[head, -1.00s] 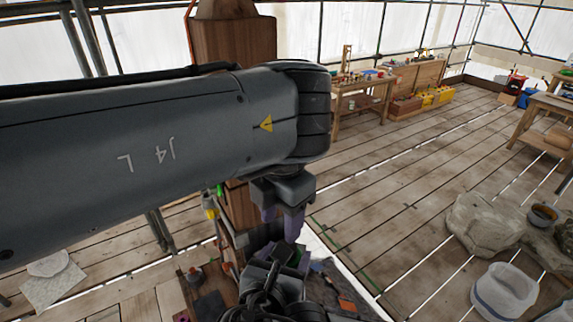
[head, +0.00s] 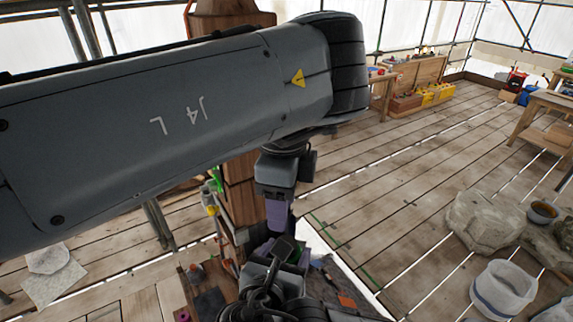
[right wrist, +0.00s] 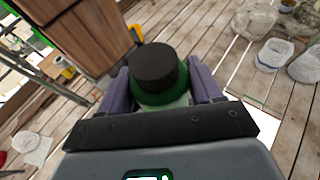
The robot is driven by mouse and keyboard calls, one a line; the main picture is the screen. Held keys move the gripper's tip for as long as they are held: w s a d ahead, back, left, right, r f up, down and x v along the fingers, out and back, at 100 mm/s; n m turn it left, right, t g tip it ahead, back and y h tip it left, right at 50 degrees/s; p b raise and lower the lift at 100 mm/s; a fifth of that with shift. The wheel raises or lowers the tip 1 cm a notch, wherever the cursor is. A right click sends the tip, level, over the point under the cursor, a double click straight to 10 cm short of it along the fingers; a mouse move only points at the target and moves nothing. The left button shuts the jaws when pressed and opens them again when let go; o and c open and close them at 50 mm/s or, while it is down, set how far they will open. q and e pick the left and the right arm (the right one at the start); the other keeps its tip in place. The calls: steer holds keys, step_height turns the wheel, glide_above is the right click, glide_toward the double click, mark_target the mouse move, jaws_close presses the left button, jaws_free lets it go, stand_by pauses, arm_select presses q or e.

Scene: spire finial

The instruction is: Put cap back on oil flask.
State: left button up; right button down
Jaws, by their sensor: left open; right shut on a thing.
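My right gripper (right wrist: 160,90) is shut on the green oil flask (right wrist: 160,97), which stands between its purple fingers in the right wrist view. A dark round piece that looks like the cap (right wrist: 154,65) sits on top of the green part; I cannot tell how firmly it is seated. In the head view this dark top (head: 284,247) shows above my right gripper (head: 286,262). My left gripper (head: 278,226) is open and points down just above the dark top, with its purple fingers seen nearly edge-on. It does not show in the right wrist view.
A wooden post (head: 240,203) stands close to the left of both grippers. A low surface with tools (head: 205,292) lies below them. Stones (head: 484,222) and a white bucket (head: 503,290) are on the plank floor at right.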

mark_target(286, 240)
arm_select(q)
steer(key=shift+d+f, duration=0.4)
steer(key=shift+f, duration=0.05)
steer(key=shift+f, duration=0.15)
steer(key=shift+s+f, duration=0.1)
steer(key=shift+f, duration=3.8)
steer(key=c, duration=0.9)
steer(key=m, duration=0.7)
